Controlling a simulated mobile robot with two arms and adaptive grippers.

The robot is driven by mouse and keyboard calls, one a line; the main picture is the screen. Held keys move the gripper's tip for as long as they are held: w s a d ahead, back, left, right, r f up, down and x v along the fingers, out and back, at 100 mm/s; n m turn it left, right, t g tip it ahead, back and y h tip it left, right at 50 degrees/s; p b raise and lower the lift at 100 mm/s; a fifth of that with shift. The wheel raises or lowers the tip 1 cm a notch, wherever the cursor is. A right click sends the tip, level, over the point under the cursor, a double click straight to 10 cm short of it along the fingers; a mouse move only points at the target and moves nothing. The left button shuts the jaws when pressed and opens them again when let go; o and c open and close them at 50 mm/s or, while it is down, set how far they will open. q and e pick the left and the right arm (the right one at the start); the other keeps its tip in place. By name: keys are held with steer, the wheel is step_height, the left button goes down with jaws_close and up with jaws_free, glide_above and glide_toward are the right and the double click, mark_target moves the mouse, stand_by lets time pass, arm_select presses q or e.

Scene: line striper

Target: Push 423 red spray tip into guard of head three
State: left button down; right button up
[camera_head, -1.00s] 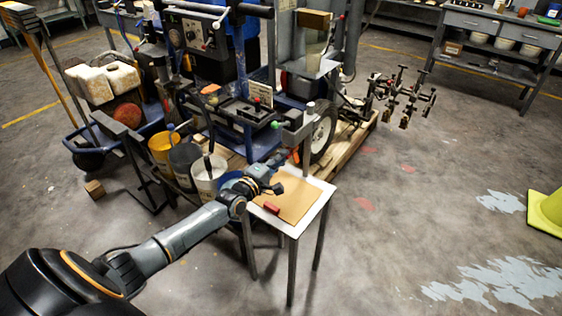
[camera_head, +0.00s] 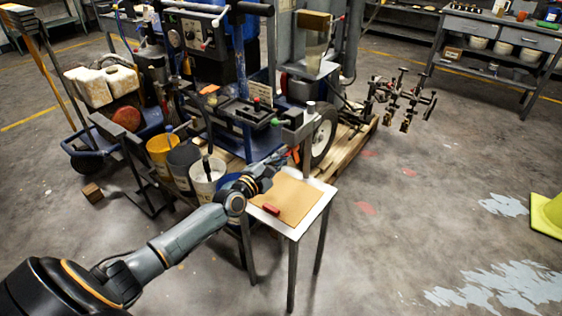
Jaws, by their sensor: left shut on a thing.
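My left gripper (camera_head: 283,158) reaches in over the back left of a small white table (camera_head: 318,208), in front of the striper. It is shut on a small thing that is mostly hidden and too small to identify. A red block-like piece (camera_head: 271,209) lies on the brown sheet (camera_head: 291,199) on this table, below and apart from the gripper. A grey upright post (camera_head: 306,150) with a bracket stands just right of the gripper. I cannot make out the guard of head three or tell whether anything touches it. My right gripper is not in view.
The line striper (camera_head: 240,110) stands on a wooden pallet (camera_head: 345,150) behind the table. Yellow, dark and white buckets (camera_head: 206,174) stand left of the gripper. A rack of clamps (camera_head: 403,102) is at the right.

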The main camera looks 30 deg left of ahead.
arm_select(q)
steer(key=n, duration=0.2)
steer(key=shift+n+b, duration=0.35)
steer(key=shift+n, duration=0.05)
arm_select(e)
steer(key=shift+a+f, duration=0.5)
arm_select(q)
steer(key=n, duration=0.8)
steer(key=shift+r+n, duration=0.1)
steer(key=shift+n, duration=0.2)
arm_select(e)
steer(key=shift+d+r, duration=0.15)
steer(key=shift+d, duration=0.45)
arm_select(q)
steer(key=c, duration=0.8)
jaws_free()
steer(key=shift+w, duration=0.1)
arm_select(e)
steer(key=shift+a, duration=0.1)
